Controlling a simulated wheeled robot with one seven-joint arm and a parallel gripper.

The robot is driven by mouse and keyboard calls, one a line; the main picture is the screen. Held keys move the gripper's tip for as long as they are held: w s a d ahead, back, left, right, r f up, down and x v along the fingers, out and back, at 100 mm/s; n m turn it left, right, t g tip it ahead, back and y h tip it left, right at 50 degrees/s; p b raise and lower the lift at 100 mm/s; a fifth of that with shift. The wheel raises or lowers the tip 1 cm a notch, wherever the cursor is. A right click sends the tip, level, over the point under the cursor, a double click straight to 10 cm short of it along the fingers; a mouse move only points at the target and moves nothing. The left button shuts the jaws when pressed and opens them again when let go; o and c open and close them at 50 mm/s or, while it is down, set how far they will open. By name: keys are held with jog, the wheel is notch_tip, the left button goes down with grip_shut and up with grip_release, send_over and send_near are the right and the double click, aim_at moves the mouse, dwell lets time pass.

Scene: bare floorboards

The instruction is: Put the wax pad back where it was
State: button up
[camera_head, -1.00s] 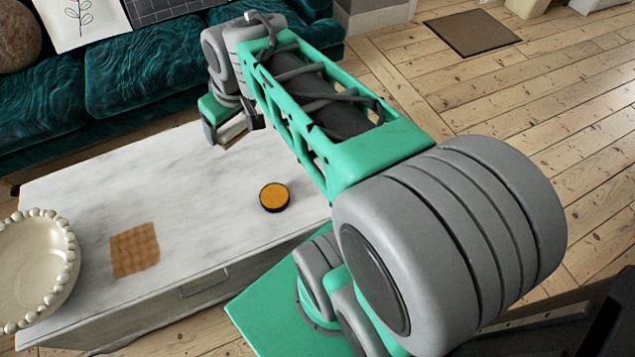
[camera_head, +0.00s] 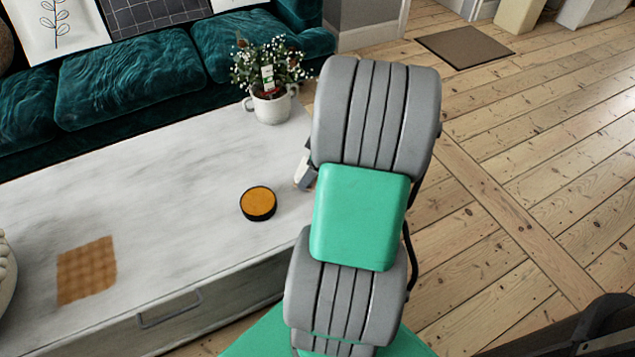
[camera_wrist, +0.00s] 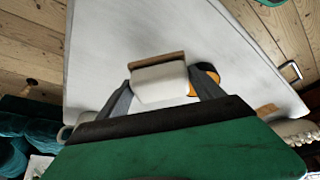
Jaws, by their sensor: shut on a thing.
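My gripper (camera_wrist: 165,84) is shut on a white block with a brown edge (camera_wrist: 160,84), which looks like the wax pad. Its two grey fingers press on the block's two sides. In the head view my arm hides most of the gripper; a small pale part shows left of the arm. A round black tin with an orange top (camera_head: 258,203) stands on the white marble-look table (camera_head: 150,170). In the wrist view the tin (camera_wrist: 206,80) is partly hidden behind the block and a finger. I cannot tell how high the block is above the table.
A brown checkered square (camera_head: 86,270) lies on the table's left part. A potted flowering plant (camera_head: 270,105) stands at its far right corner. A pale bowl with a beaded rim (camera_head: 5,275) is at the left edge. A teal sofa (camera_head: 130,75) stands behind. The table's middle is clear.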

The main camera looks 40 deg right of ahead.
jog(key=d+f, duration=0.2)
jog(key=d+f+b, duration=0.1)
jog(key=f, duration=0.1)
jog(key=shift+w, duration=0.35)
notch_tip(320, 180, down, 4)
jog(key=shift+d+r+b, duration=0.15)
jog(key=shift+r+b, duration=0.1)
jog(key=shift+b, duration=0.45)
jog(key=shift+r, duration=0.15)
jog(key=o, duration=0.7)
jog(key=shift+f, duration=0.2)
jog(key=o, duration=0.5)
jog(key=shift+r, duration=0.15)
